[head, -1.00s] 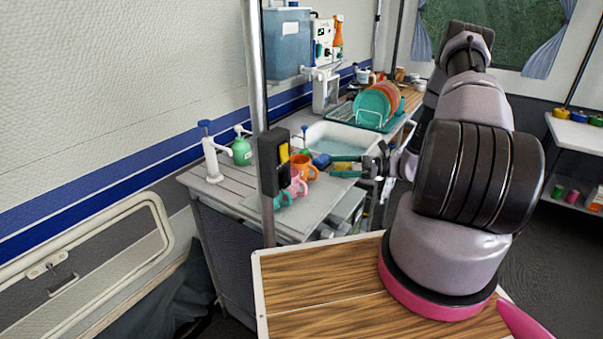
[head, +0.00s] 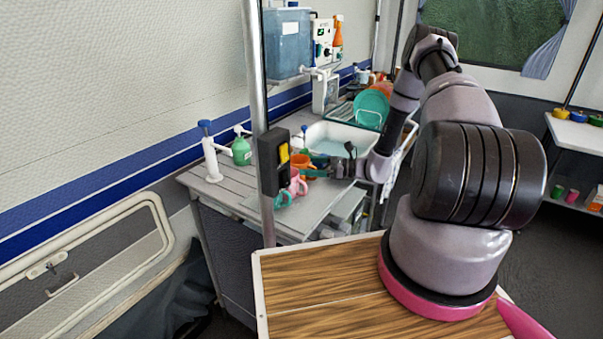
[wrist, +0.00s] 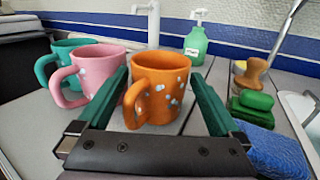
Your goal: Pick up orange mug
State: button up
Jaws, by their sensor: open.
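The orange mug (wrist: 165,92), dotted with pale spots, stands upright on the counter in the wrist view, its handle toward the camera and a little left. My gripper (wrist: 160,76) is open, with one green finger on each side of the mug; I cannot tell whether either finger touches it. In the head view the orange mug (head: 301,160) is partly hidden behind the pink mug and my gripper (head: 318,168).
A pink mug (wrist: 97,72) stands close outside the left finger, with a teal mug (wrist: 66,55) behind it. On the right are a blue sponge (wrist: 270,148), green items (wrist: 252,104) and the sink (head: 338,140). A green soap bottle (wrist: 196,45) stands behind.

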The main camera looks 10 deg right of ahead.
jog(key=c, duration=1.1)
jog(key=shift+c, duration=0.2)
